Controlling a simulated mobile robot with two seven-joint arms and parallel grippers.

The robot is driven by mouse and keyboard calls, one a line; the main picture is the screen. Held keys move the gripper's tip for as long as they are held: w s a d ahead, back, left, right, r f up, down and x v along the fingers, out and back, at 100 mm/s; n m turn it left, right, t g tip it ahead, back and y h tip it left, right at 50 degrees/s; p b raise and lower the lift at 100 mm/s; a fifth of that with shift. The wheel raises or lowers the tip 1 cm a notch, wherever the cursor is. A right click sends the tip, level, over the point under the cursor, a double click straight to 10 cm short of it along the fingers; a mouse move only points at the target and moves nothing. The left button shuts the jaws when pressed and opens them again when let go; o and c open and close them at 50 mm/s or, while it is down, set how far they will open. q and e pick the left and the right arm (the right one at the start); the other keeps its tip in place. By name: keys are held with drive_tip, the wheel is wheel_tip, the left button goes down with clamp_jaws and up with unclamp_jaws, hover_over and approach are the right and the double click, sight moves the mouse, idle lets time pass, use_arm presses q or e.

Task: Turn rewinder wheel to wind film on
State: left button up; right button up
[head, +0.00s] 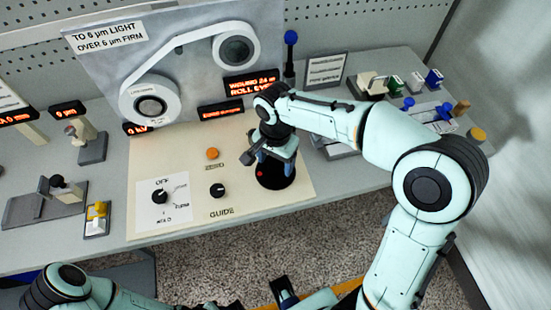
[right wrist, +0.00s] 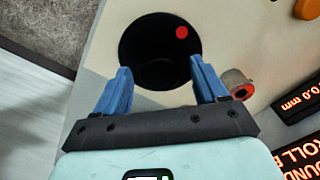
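The rewinder wheel (head: 277,174) is a black disc with a red dot, on the cream panel; it also shows in the right wrist view (right wrist: 150,45). My right gripper (head: 268,157) is over the wheel and hides part of it in the head view. In the right wrist view its two blue fingers (right wrist: 160,72) are apart, with nothing between them; I cannot tell whether they touch the wheel. White film (head: 190,60) runs between two rolls on the upright grey plate. My left arm enters at the bottom left; its gripper cannot be made out clearly.
An orange button (head: 212,153), a black guide knob (head: 217,190) and an OFF dial (head: 159,196) are left of the wheel. A red-lit display (head: 251,83) stands behind it. A blue-topped lever (head: 290,40) rises behind my right wrist. Small coloured items crowd the right of the bench.

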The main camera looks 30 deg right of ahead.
sight(275, 163)
use_arm(q)
drive_tip(key=shift+w+r+p, duration=0.3)
drive_tip(key=shift+r+p, duration=0.3)
drive_tip(key=shift+r, duration=0.05)
drive_tip(key=shift+w+r+p, duration=0.25)
drive_tip(key=shift+r+p, duration=0.3)
drive_tip(key=shift+r, duration=0.05)
use_arm(e)
wheel_tip(275, 163, up, 13)
drive_tip(key=shift+r, duration=0.2)
idle(0.6)
